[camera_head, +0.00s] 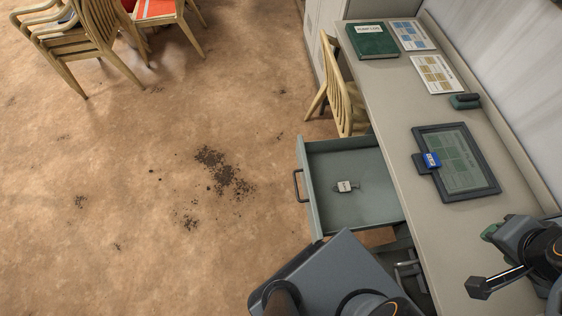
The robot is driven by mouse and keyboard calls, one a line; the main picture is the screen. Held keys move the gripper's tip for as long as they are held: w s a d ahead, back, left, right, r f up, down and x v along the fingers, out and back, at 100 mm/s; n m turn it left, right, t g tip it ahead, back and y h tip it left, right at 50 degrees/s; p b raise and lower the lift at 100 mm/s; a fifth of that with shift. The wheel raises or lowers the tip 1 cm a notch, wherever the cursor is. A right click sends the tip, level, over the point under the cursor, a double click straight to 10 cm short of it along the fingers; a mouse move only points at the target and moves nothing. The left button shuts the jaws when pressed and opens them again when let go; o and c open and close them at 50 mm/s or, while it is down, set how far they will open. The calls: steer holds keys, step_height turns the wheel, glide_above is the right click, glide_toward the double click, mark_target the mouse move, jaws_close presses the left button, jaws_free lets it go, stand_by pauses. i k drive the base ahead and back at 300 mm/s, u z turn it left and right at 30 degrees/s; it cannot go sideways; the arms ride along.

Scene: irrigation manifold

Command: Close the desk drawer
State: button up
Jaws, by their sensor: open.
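The desk drawer (320,149) is pulled far out from the left side of the long desk (400,130), in the middle of the head view. It is a grey-green open box with a dark bar handle (298,186) on its left-facing front. A small key with a pale tag (345,186) lies on the drawer floor. My gripper (482,287) is partly in view at the lower right, above the desk top. It is open, apart from the drawer, and holds nothing that I can see. Part of it is cut off by the picture edge.
A wooden chair (345,100) stands close behind the drawer. On the desk are a dark-framed tablet (465,165), a green book (372,40), printed sheets (438,73) and a stapler-like thing (465,101). Stacked chairs (85,35) stand upper left. Floor left of the drawer is open, with dark dirt (225,172).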

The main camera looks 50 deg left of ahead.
mark_target(322, 164)
steer(key=u, duration=0.8)
steer(key=k, duration=1.05)
steer(key=u, duration=0.65)
steer(key=i, duration=0.85)
steer(key=u, duration=0.45)
steer(key=k, duration=0.55)
steer(key=u, duration=0.55)
steer(key=i, duration=0.9)
steer(key=u, duration=0.75)
